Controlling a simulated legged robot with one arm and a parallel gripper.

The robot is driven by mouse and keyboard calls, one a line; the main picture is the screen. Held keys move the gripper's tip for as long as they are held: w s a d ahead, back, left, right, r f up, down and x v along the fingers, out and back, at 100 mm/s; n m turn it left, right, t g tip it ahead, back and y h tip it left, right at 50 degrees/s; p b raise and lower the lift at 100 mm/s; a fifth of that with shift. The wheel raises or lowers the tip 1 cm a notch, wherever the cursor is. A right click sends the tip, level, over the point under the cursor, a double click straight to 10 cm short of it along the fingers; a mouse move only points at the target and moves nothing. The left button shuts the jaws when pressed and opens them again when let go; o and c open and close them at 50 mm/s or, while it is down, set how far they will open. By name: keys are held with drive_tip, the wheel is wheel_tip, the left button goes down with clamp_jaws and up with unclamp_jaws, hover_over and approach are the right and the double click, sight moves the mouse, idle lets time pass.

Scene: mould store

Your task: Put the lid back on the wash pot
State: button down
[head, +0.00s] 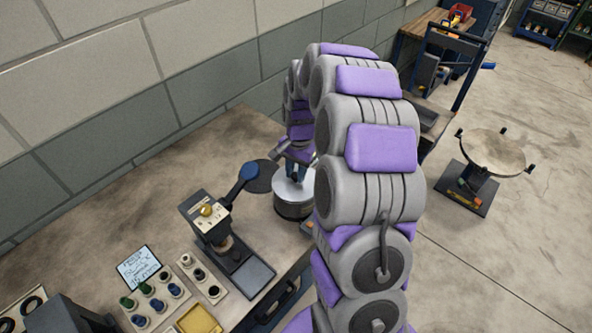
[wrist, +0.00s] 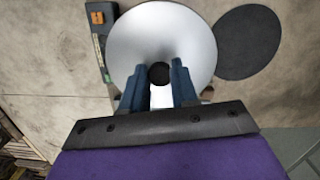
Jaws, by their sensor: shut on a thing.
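The lid (wrist: 125,45) is a round silver disc with a black knob (wrist: 159,74) at its centre. My gripper (wrist: 159,70) is shut on the knob, one blue finger on each side. In the head view the lid (head: 291,187) shows at the top of the wash pot (head: 293,210), a dark, round pot on the bench. My gripper (head: 294,174) is above it, partly hidden by my arm. I cannot tell whether the lid rests on the rim or is held slightly above it. In the wrist view the lid hides most of the pot.
A dark round mat (wrist: 249,42) lies right beside the lid in the wrist view; the head view shows it (head: 262,176) behind the pot. A small press (head: 212,222) with a blue-knobbed lever stands left of the pot.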

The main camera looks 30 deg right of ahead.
idle(0.3)
drive_tip(key=shift+c, duration=1.5)
unclamp_jaws()
drive_tip(key=shift+r+p, duration=1.5)
drive_tip(key=shift+r, duration=2.05)
clamp_jaws()
